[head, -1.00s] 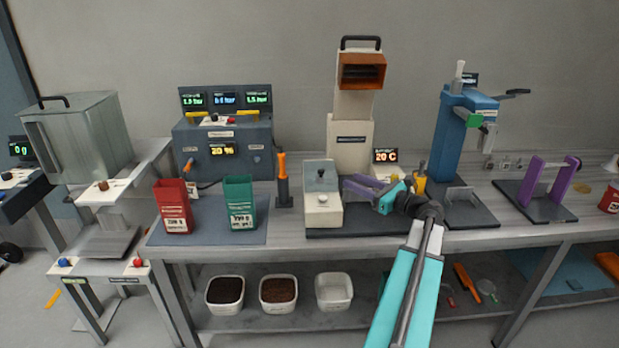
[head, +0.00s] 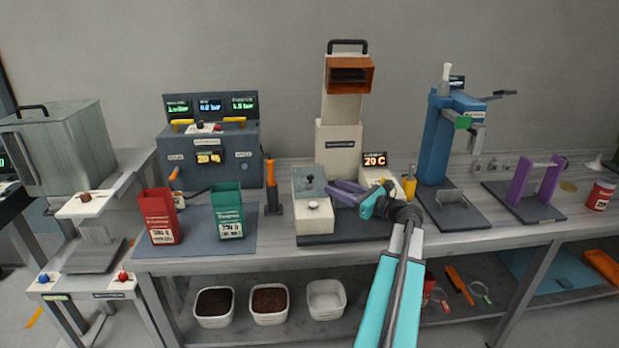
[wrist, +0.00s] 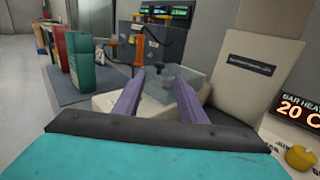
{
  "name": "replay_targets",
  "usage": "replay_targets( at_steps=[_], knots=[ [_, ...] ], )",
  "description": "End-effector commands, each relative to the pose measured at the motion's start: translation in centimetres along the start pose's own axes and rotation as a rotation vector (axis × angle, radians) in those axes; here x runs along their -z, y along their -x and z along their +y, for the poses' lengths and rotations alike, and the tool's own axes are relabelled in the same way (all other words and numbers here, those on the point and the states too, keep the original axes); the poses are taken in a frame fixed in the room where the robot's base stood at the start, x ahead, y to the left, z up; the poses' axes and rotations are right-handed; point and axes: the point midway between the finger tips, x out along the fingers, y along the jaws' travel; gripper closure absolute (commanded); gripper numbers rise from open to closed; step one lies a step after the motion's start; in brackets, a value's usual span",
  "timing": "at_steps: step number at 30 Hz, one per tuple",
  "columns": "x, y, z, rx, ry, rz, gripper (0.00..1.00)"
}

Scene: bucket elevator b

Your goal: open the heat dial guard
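A see-through grey cover (head: 309,181) sits on the back part of a cream box left of the heater tower; a dark knob shows under it. I take this cover as the heat dial guard, and it looks closed. In the wrist view the guard (wrist: 160,88) lies just ahead of my fingertips. My gripper (head: 334,190) has purple fingers, spread apart and empty, at the right side of the box. In the wrist view my gripper (wrist: 160,71) shows a clear gap between the tips. I cannot tell whether a finger touches the guard.
A white button (head: 313,206) is on the box's front. The cream tower (head: 338,150) stands behind, with a 20 C display (head: 375,159) to its right. An orange-handled tool (head: 271,187) and a green bag (head: 227,211) stand to the left.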

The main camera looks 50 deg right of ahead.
Motion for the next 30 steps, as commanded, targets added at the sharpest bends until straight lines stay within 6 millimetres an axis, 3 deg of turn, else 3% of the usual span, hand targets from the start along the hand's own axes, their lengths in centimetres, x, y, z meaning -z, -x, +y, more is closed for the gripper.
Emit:
replay_targets(
  at_steps=[18, 24, 30],
  knots=[
    [-0.1, -8.9, 0.1, -0.003, -0.001, 0.0, 0.63],
    [0.0, -11.0, 0.1, -0.002, -0.001, 0.0, 0.63],
    [0.0, -11.8, 0.1, -0.001, 0.0, 0.0, 0.63]
  ],
)
